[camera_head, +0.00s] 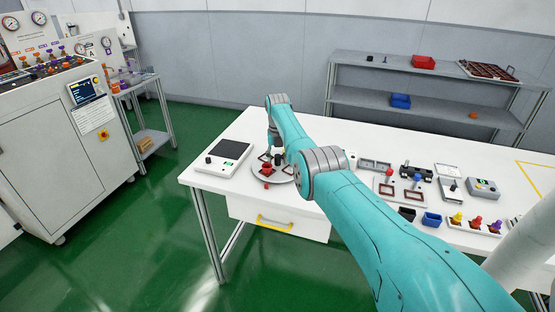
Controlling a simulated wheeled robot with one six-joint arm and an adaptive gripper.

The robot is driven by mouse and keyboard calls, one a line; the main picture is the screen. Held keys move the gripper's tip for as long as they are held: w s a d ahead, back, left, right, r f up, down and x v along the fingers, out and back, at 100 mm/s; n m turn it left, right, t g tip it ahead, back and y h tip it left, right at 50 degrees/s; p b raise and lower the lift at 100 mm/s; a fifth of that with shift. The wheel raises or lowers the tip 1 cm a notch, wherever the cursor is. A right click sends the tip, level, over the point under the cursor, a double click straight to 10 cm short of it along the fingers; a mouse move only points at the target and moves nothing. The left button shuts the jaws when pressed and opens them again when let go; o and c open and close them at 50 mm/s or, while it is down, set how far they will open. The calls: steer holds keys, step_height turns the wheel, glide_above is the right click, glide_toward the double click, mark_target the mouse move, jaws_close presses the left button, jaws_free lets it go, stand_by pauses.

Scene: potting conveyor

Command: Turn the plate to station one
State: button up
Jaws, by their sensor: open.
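A round grey plate (282,179) lies on the white table (225,187) near its left end, partly hidden behind my teal arm. A red piece (266,170) sits on it, with small dark-framed squares around. My gripper (277,155) points down over the far part of the plate. It is small in view and open, and I see nothing held. I cannot tell whether its fingertips touch the plate. Station markings on the plate are too small to read.
A scale-like device (224,155) stands left of the plate. To the right are a blue bin (431,220), a grey box with a display (483,188) and several coloured-knob pieces (475,222). A shelf (430,99) stands behind and a control cabinet (60,150) at left.

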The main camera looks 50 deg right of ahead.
mark_target(277, 155)
step_height(277, 155, up, 12)
stand_by(0.6)
